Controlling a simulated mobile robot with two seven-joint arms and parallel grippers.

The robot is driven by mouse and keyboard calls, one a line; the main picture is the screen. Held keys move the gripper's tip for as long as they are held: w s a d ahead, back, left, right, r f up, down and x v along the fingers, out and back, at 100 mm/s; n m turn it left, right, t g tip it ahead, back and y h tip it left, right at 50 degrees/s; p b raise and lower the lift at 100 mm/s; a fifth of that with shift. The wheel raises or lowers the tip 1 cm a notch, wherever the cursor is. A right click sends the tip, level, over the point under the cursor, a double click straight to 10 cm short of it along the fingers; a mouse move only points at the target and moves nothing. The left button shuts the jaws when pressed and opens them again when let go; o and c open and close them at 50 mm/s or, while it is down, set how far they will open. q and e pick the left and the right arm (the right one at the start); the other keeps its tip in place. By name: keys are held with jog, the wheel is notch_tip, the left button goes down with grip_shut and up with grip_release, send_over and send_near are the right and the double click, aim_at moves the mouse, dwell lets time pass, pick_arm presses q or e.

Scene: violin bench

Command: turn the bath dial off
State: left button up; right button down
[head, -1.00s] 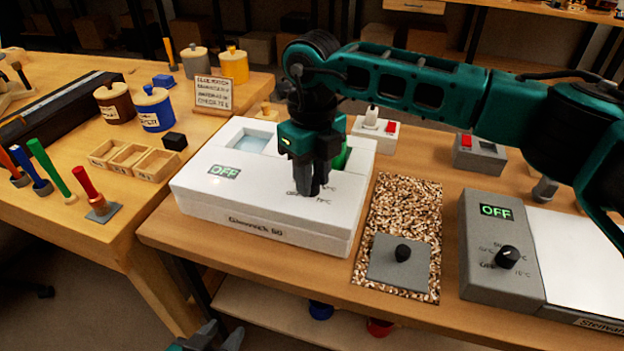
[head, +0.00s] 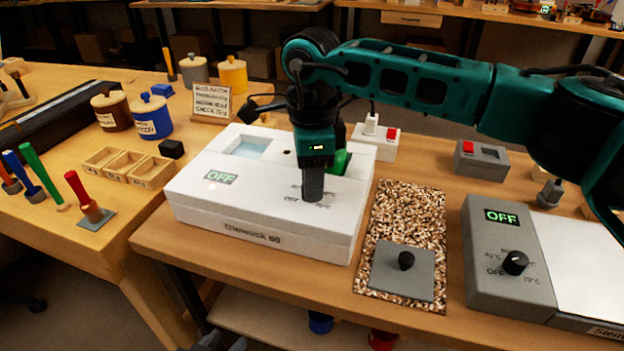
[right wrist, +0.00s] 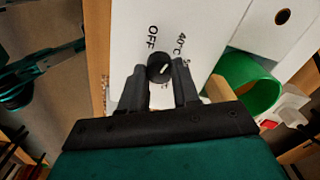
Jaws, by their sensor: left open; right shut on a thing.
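The white bath (head: 280,222) stands on the bench, and its green display (head: 221,177) reads OFF. My right gripper (head: 313,196) points down over the bath's front right and hides its dial in the head view. In the right wrist view the black dial (right wrist: 158,63) sits between the fingertips of my right gripper (right wrist: 160,76), which is shut on it. The dial has a short white mark; OFF and 40°C are printed beside it. My left gripper (head: 222,341) shows only partly at the bottom edge of the head view, open and away from the bath.
A grey heater (head: 492,290) with its own dial (head: 515,263) and OFF display stands at right. A green cylinder (right wrist: 247,84) is near my right gripper.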

jog(key=n, duration=0.4)
jog(key=shift+w+n, duration=0.1)
jog(key=shift+n, duration=0.2)
jog(key=n, duration=0.5)
jog(key=shift+a+r+n, duration=0.1)
jog(key=shift+n, duration=0.2)
jog(key=c, duration=0.8)
grip_release()
jog(key=shift+b, duration=0.3)
